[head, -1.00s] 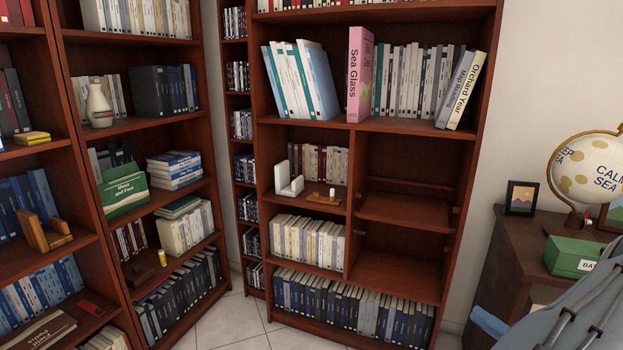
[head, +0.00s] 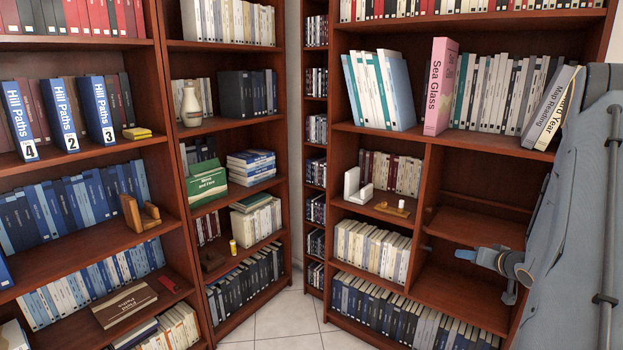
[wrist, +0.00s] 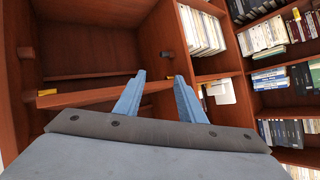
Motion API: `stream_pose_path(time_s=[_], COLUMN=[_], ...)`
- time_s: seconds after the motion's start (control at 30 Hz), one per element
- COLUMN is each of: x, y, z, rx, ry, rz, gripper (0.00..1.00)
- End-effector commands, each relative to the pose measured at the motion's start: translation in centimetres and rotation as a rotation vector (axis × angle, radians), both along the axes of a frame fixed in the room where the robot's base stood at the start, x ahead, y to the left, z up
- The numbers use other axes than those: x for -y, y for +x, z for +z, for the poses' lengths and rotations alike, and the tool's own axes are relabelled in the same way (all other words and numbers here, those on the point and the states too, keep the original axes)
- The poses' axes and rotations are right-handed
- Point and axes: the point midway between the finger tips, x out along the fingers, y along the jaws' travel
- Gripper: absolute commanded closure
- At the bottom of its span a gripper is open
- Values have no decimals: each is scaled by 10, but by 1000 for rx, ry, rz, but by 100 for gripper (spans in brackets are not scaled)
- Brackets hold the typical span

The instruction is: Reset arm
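My gripper (wrist: 158,80) shows in the wrist view with its two blue fingers apart and nothing between them. It points at the bookcase, with a lower shelf board (wrist: 100,96) and empty compartments beyond the fingertips. My arm covers the right edge of that view and hides part of the bookcase. Whether the fingers touch the shelf cannot be told.
A pink Sea Glass book (head: 440,88) stands on the upper shelf, with a leaning Orchard Year book (head: 557,110) close to my arm. A white bookend (head: 356,186) is on a shelf below. Several Hill Paths books (head: 62,115) stand at left. Tiled floor (head: 285,318) shows between bookcases.

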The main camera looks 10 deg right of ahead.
Motion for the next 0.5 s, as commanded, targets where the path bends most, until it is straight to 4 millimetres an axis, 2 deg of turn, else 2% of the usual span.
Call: stream_pose_path(time_s=[0.03, 0.1, 0.27, 0.37, 0.5], x=[-20, -43, -103, -145, -208], y=[10, 17, 18, 8, -18], z=[14, 26, 50, 63, 80], rx=[-41, -105, -255, -351, -491], ry=[-30, -66, -133, -162, -188], rz=[5, 1, 9, 25, 64], gripper=[64, 64, 64, 64, 64])
